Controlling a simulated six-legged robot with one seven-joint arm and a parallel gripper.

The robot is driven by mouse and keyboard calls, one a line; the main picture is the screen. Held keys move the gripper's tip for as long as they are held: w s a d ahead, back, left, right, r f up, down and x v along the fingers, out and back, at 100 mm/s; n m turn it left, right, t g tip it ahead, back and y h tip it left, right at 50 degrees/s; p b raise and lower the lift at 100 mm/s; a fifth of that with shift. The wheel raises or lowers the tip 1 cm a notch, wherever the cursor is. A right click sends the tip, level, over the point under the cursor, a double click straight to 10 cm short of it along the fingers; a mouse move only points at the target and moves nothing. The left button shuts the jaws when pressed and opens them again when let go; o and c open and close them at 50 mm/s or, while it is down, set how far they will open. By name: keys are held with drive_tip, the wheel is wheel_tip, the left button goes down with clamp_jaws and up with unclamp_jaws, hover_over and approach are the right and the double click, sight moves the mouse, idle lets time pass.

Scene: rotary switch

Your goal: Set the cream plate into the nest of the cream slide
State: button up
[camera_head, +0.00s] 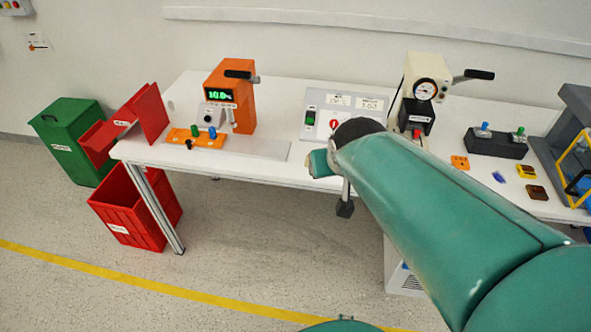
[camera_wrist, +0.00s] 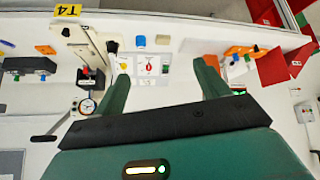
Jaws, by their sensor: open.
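The cream press (camera_head: 424,72) with a dial and black lever stands right of centre on the bench. Its cream slide (camera_wrist: 76,38) runs toward the bench's front edge in the wrist view; my arm hides it in the head view. A small pale piece (camera_wrist: 163,39) lies near that edge in the wrist view, beside a blue piece (camera_wrist: 140,41); I cannot tell whether it is the cream plate. My gripper (camera_wrist: 163,66) is open, with nothing visible between its green fingers, above the bench near the switch panel. In the head view, a green fingertip (camera_head: 322,162) shows past my arm.
The orange press (camera_head: 232,95) and its orange plate with knobs (camera_head: 196,137) stand left. The switch panel (camera_head: 345,105) is between the presses. Loose orange (camera_head: 460,162), yellow (camera_head: 526,171) and brown (camera_head: 537,192) pieces lie right. Red (camera_head: 135,205) and green (camera_head: 72,140) bins stand left.

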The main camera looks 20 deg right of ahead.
drive_tip(key=s+a+r+n+g+y, duration=0.1)
drive_tip(key=s+a+r+n+y, duration=0.1)
drive_tip(key=s+a, duration=0.6)
drive_tip(key=shift+s+a+g, duration=0.3)
drive_tip(key=shift+s+a, duration=0.1)
drive_tip(key=shift+s, duration=0.2)
drive_tip(key=shift+d, duration=0.1)
